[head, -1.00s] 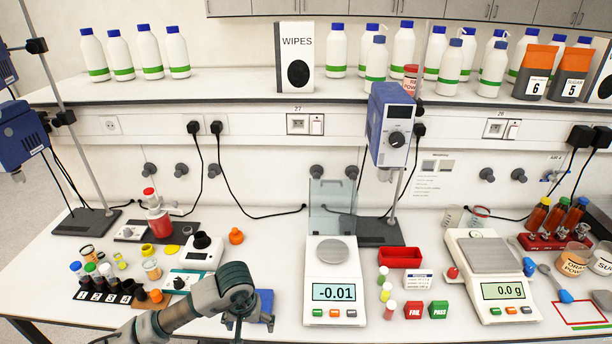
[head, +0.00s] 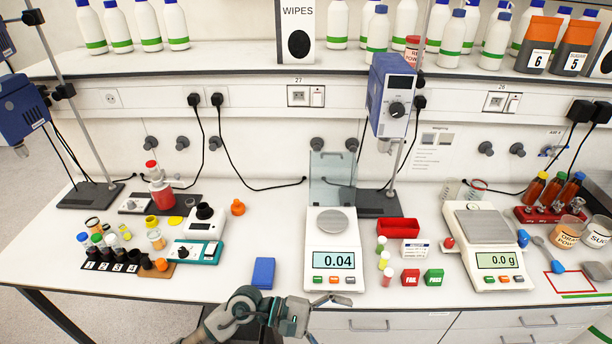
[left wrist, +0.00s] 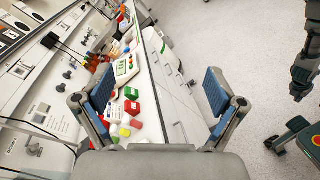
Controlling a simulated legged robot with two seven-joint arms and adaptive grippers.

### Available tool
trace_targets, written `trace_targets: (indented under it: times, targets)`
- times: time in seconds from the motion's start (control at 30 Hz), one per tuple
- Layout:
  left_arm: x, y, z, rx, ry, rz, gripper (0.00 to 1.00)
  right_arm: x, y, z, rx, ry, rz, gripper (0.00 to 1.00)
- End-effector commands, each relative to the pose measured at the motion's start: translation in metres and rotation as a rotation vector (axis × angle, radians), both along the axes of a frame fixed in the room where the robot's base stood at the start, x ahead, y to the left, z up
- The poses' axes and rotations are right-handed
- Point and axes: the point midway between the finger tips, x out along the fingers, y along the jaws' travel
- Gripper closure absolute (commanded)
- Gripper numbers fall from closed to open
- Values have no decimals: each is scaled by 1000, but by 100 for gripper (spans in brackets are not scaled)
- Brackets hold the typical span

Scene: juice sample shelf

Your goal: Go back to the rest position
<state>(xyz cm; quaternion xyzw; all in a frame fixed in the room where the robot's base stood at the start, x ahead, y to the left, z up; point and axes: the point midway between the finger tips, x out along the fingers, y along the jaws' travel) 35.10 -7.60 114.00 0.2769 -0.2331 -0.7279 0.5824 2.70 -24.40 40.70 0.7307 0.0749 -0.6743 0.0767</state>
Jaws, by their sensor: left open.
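My left gripper (head: 322,318) is at the front edge of the bench in the head view, in front of the middle balance. In the left wrist view its two blue-padded fingers (left wrist: 158,95) are spread wide with nothing between them. It is open and empty, and appears clear of the bench items. My right gripper is in neither view.
The middle balance (head: 313,278) reads 0.04, just behind my gripper. A blue box (head: 263,273) lies to its left. Red FAIL (head: 410,278) and green PASS (head: 433,277) blocks stand to the right. Drawers (head: 380,325) lie below the front edge.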

Motion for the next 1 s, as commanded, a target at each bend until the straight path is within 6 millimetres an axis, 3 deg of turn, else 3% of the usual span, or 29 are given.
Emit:
trace_targets:
  times: [0.07, 0.13, 0.2, 0.27, 0.37, 0.4, 0.47, 0.57, 0.6, 0.7, 0.8, 1.0]
  targets:
    - [4, 1, 43, -277, 330, 100, 5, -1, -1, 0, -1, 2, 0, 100]
    - [25, 21, 73, -520, 650, 187, 5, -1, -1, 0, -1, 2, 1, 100]
    - [54, 54, 86, -758, 980, 267, 5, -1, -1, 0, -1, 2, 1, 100]
    - [81, 89, 79, -963, 1267, 331, 5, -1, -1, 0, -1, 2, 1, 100]
    - [115, 152, 33, -1299, 1718, 429, 5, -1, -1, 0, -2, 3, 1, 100]
    - [121, 174, 7, -1426, 1875, 464, 5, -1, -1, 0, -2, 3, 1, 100]
    - [123, 202, -34, -1609, 2086, 515, 5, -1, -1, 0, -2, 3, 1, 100]
    - [107, 240, -108, -1917, 2386, 606, 5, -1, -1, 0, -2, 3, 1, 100]
    - [94, 251, -137, 1868, -2274, -590, 5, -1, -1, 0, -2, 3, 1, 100]
    - [54, 271, -197, 1711, -1954, -547, 5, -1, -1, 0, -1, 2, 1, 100]
    - [12, 280, -239, 1597, -1705, -521, 5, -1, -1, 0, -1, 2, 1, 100]
    - [-65, 287, -288, 1436, -1329, -502, 5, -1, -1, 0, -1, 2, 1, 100]
